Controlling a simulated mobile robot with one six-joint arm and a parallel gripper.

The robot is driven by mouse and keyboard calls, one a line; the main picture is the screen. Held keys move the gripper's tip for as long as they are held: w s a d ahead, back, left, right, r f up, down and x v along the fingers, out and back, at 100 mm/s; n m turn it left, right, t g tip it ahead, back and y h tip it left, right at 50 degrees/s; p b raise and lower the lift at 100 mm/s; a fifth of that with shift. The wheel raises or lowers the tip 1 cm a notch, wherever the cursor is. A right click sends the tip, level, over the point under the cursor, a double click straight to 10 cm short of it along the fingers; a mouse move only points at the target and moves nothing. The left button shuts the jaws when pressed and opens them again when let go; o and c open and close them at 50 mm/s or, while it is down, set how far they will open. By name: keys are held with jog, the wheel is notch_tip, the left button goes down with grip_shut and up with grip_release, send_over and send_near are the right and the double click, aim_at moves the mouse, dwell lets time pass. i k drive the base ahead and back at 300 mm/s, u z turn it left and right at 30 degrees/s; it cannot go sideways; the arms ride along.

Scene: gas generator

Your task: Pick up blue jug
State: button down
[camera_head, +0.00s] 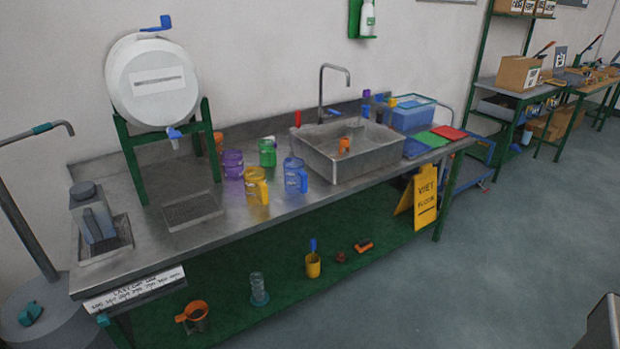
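The blue jug (294,176) stands upright on the steel bench top (225,219), near the front edge and just left of the sink. Its handle is on its right side. A yellow jug (256,187) stands close on its left, with a purple jug (232,164) and a green jug (267,153) further back. My gripper is not in view.
A steel sink (345,165) is right of the blue jug. A white barrel (153,83) on a green stand and a grey jug (97,224) are at left. A yellow wet-floor sign (425,198) stands at the bench's right. Floor at right is open.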

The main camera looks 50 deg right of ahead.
aim_at(296, 176)
jog(key=u, duration=0.45)
jog(key=k, duration=0.1)
jog(key=z, duration=2)
jog(key=k, duration=0.9)
jog(key=u, duration=0.15)
jog(key=i, duration=0.65)
jog(key=z, duration=0.05)
